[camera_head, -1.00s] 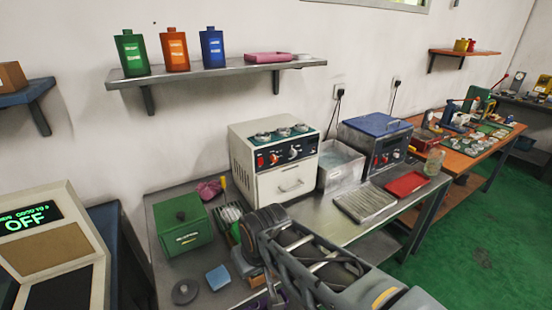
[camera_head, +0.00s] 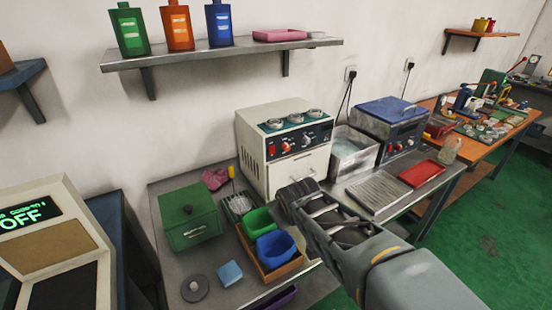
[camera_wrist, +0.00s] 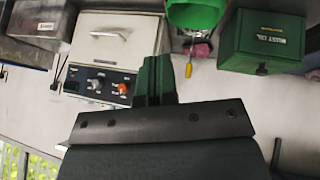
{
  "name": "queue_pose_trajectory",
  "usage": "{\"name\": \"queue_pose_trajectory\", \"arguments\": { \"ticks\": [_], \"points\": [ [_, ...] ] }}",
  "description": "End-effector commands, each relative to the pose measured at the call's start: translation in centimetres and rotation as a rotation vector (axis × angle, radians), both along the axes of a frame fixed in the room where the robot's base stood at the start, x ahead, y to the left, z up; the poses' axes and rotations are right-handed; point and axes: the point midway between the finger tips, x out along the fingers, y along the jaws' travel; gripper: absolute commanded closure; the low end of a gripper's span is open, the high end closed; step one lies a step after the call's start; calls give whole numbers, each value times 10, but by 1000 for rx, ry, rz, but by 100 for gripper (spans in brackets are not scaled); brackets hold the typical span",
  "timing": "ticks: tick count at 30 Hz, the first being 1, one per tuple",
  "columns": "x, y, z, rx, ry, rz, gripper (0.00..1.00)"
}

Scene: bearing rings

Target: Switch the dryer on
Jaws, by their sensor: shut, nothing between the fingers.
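A cream cabinet (camera_head: 305,172), which looks like the dryer, stands on the steel bench against the wall. It has a front drawer, several round cups on top and a dark control panel (camera_head: 270,152) with an orange-red switch (camera_head: 286,147) and knobs. In the wrist view the cabinet (camera_wrist: 115,48) appears upside down, with the orange-red switch (camera_wrist: 123,88) left of my fingers. My gripper (camera_head: 290,192) is in front of the cabinet's lower front, apart from the switch as far as I can tell. Its fingers (camera_wrist: 156,66) are shut and empty.
A green box (camera_head: 188,218), a wooden tray (camera_head: 268,272) with green and blue bins, and a yellow-handled tool (camera_head: 231,172) lie left of the arm. A water bath (camera_head: 352,150) and a blue-lidded unit (camera_head: 392,125) stand right. A shelf (camera_head: 220,52) hangs above.

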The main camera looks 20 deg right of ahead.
Motion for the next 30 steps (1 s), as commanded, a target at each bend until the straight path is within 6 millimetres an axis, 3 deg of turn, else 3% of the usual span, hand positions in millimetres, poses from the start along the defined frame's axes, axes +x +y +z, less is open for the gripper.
{"name": "queue_pose_trajectory", "arguments": {
  "ticks": [3,6,10,19,30],
  "points": [
    [40,-43,1,-243,-159,150,100],
    [68,-67,10,-453,-283,312,100],
    [91,-84,16,-688,-416,524,100],
    [102,-87,18,-987,-627,856,100],
    [100,-84,19,-1041,-684,926,100]
  ]
}}
